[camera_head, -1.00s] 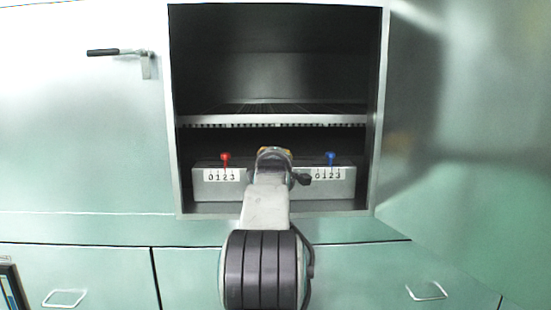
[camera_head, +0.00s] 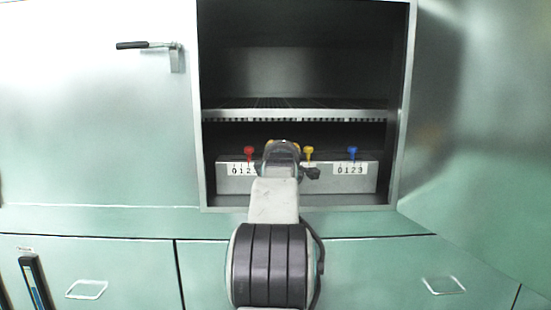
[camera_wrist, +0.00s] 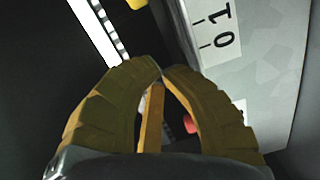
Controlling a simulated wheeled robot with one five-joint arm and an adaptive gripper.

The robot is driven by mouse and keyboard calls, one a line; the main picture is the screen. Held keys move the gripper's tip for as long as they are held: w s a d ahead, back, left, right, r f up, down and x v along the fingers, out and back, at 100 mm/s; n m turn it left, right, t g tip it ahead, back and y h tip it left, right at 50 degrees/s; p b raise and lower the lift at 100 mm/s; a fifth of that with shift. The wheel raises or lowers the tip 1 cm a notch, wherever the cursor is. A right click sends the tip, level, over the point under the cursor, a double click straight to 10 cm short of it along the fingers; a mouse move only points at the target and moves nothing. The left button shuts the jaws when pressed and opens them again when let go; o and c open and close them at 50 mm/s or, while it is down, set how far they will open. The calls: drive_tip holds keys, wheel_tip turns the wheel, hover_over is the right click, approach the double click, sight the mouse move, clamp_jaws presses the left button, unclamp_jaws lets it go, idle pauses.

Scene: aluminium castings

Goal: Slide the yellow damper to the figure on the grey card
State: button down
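The yellow damper knob (camera_head: 308,153) stands on top of the grey box, between the red and blue ones. In the wrist view a yellow piece, likely this knob (camera_wrist: 137,3), shows at the top edge. My gripper (camera_head: 283,146) is just left of the yellow knob in the head view, largely hidden behind my arm. In the wrist view the two fingertips of my gripper (camera_wrist: 163,69) meet, with nothing seen between them. The yellow damper's number scale is hidden behind my arm in the head view. I cannot make out a grey card.
The red knob (camera_head: 249,151) and blue knob (camera_head: 352,152) flank the yellow one. The grey box (camera_head: 369,177) sits low in an open cabinet, under a slotted shelf (camera_head: 235,114). A scale with 0 and 1 (camera_wrist: 215,25) shows in the wrist view. A lever (camera_head: 133,45) is at left.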

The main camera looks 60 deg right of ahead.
drive_tip(key=v, duration=0.9)
drive_tip(key=shift+s, duration=0.2)
